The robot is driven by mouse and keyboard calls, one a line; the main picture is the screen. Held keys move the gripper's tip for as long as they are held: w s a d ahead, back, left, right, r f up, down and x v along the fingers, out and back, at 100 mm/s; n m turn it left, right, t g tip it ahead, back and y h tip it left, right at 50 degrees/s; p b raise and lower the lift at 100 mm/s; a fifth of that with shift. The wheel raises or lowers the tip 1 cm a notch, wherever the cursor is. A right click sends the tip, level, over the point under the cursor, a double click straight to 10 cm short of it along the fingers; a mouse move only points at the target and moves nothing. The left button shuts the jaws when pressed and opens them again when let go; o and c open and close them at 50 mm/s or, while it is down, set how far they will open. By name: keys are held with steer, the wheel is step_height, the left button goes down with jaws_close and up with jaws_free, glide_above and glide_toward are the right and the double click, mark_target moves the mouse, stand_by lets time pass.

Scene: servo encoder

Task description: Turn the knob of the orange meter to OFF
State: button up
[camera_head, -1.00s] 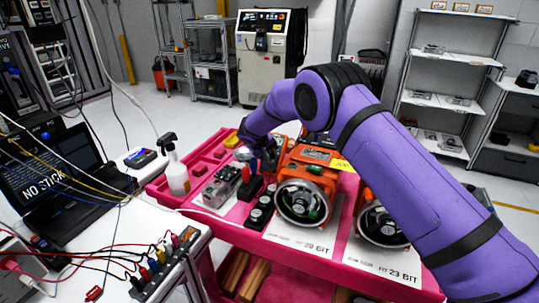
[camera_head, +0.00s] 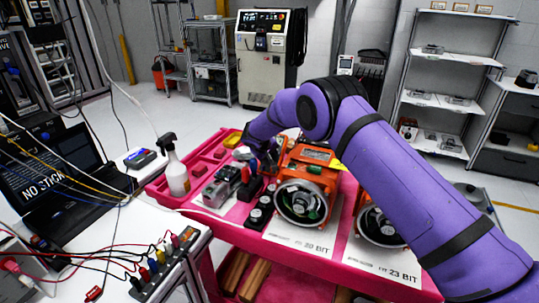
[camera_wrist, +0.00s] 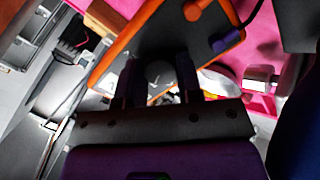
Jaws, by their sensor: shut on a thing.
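The orange meter shows in the wrist view as a dark face with an orange rim (camera_wrist: 152,22). Its round grey knob (camera_wrist: 160,72) lies between the two dark fingers of my gripper (camera_wrist: 159,82). The fingers are shut on the knob. The knob's pointer and the OFF mark cannot be read. Orange and purple plugs show at the meter's edge in the wrist view.
The pink cart (camera_head: 190,205) holds an orange servo unit (camera_head: 312,165) just right of my gripper, with another partly behind my arm. A spray bottle (camera_head: 174,168) stands at its left. A white bench with cables and a laptop (camera_head: 62,180) is at left.

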steer(key=shift+n, duration=1.9)
steer(key=o, duration=0.9)
steer(key=shift+o, duration=0.2)
steer(key=v, duration=1)
steer(key=shift+s+a+r, duration=0.25)
steer(key=shift+s, duration=0.05)
